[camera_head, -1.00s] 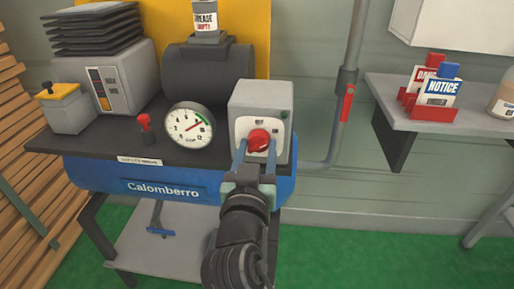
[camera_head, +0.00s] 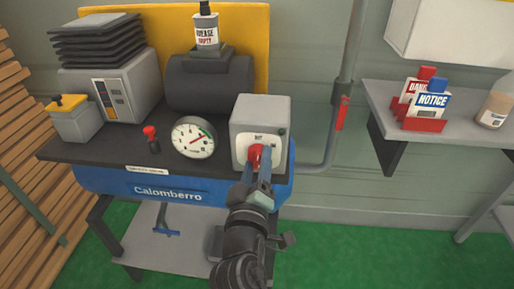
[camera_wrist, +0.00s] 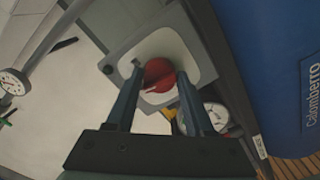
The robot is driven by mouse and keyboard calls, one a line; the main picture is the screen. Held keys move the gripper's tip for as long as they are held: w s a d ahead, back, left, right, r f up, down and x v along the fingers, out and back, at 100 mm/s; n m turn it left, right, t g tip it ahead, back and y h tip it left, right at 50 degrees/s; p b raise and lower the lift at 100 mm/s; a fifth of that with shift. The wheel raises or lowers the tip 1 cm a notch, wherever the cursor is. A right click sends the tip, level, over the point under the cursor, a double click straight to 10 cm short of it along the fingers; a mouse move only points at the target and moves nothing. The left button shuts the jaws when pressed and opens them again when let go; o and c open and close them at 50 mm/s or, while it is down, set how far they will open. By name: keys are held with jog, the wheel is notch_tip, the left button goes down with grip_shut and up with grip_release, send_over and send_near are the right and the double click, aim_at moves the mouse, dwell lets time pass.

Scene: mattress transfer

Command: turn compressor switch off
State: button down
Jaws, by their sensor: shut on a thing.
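The compressor switch is a red rotary knob (camera_head: 256,155) on a white plate on the front of a grey box (camera_head: 262,108). The box stands at the right end of the blue compressor (camera_head: 200,187). My gripper (camera_head: 257,165) has its two blue fingers on either side of the knob and is shut on it. The wrist view shows the red knob (camera_wrist: 159,75) between the fingertips (camera_wrist: 160,78), with the gripper rolled relative to the box. The label above the knob is partly legible, too small to read surely.
A round pressure gauge (camera_head: 194,138) and a small red-topped valve (camera_head: 151,137) stand left of the switch box. A grey pipe (camera_head: 341,100) with a red handle runs up behind it. A shelf (camera_head: 453,138) with tags is at the right.

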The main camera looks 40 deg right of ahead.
jog(key=shift+n+p, duration=0.5)
jog(key=shift+n, duration=0.5)
jog(key=shift+c, duration=1.4)
grip_release()
jog(key=b+v, duration=0.1)
jog(key=v, duration=1.2)
